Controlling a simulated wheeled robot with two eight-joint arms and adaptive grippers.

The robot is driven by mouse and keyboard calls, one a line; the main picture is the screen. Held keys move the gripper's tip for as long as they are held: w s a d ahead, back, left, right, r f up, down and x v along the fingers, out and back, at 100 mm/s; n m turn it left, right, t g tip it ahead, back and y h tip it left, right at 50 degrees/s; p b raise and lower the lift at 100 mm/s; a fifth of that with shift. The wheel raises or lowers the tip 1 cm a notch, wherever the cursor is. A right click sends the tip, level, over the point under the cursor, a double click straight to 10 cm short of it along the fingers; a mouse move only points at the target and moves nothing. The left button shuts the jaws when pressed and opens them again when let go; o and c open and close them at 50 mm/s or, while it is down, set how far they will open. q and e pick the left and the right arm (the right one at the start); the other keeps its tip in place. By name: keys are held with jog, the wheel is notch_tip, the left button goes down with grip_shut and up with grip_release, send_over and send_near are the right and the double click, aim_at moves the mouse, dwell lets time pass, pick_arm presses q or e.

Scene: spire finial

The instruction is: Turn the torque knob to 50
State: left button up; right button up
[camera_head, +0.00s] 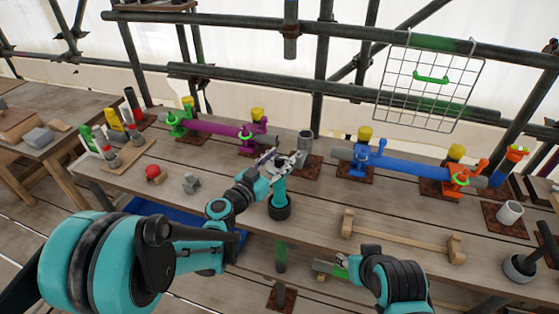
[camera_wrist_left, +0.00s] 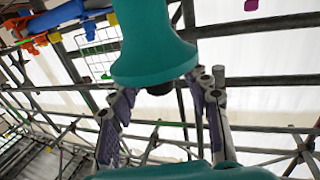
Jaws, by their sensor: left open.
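A grey cylinder (camera_head: 305,143) stands just behind my left gripper. A purple pipe (camera_head: 215,128) and a blue pipe (camera_head: 400,166) lie on clamps at the back. A wooden bar (camera_head: 402,237) lies at front right. A red knob-like object (camera_head: 155,173) sits at left.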

pick_arm(q)
jog(key=shift+w, duration=0.1)
grip_shut()
jog(key=shift+d, duration=0.1)
jog(key=shift+y, duration=0.3)
jog(key=n+t+y, duration=0.1)
jog(key=n+y, duration=0.1)
jog(key=n+t+y+b, duration=0.1)
jog(key=y, duration=0.1)
jog(key=shift+d+n+t+y, duration=0.15)
jog(key=shift+n+t+y, duration=0.15)
jog(key=shift+n+y, duration=0.1)
jog(key=n+y, duration=0.2)
jog(key=y, duration=0.1)
jog(key=n+y, duration=0.2)
jog(key=y, duration=0.2)
jog(key=shift+n+b, duration=0.3)
jog(key=n+g+y, duration=0.1)
jog(key=n+y, duration=0.1)
jog(key=y, duration=0.2)
jog(key=n+g+y, duration=0.1)
jog(key=n+y, duration=0.2)
jog(key=y, duration=0.1)
jog(key=n+g+y, duration=0.6)
jog(key=g, duration=0.1)
jog(key=shift+a, duration=0.2)
jog(key=shift+n+g+p, duration=0.3)
jog(key=shift+g, duration=0.1)
